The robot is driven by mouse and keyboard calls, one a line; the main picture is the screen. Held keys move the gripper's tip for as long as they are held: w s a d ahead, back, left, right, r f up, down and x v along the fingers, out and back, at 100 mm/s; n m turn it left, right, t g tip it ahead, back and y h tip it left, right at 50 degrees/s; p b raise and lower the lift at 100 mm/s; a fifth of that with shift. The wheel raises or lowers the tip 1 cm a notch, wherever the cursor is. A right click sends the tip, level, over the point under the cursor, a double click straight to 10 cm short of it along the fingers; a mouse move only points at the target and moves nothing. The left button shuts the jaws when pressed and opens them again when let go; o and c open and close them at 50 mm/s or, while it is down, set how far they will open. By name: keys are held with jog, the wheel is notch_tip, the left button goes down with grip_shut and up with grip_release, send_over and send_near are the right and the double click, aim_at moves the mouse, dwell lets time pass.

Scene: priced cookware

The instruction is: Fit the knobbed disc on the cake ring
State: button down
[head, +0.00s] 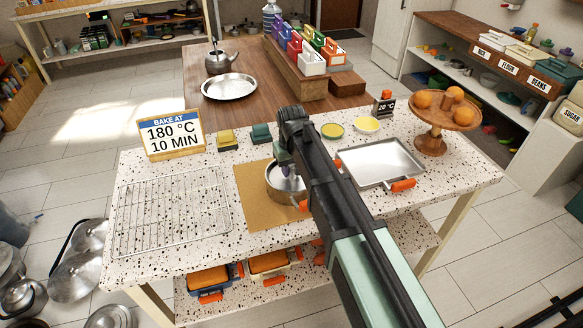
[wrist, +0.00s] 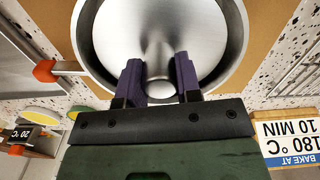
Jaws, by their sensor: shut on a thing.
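My gripper (head: 287,186) points down over the cake ring (head: 275,184), a round silver metal ring on a tan mat. In the wrist view its purple fingers (wrist: 159,68) are shut on the knob of the silver disc (wrist: 203,32). The disc lies within the outline of the ring (wrist: 238,38), with a dark band between its edge and the ring wall. I cannot tell whether the disc is seated or held above the bottom. The ring's orange-tipped latch (wrist: 45,70) sticks out at the left of the wrist view. My arm hides part of the ring in the head view.
The tan mat (head: 250,205) lies on a speckled counter. A wire rack (head: 165,212) is left and a square tray (head: 382,160) right.

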aim_at(291, 176)
jog(key=shift+f+b, duration=0.7)
jog(key=shift+f, duration=0.15)
dwell(1.0)
jog(key=shift+f+b, duration=0.9)
jog(key=shift+b, duration=0.15)
jog(key=shift+f, duration=0.1)
jog(key=shift+c, duration=0.4)
grip_release()
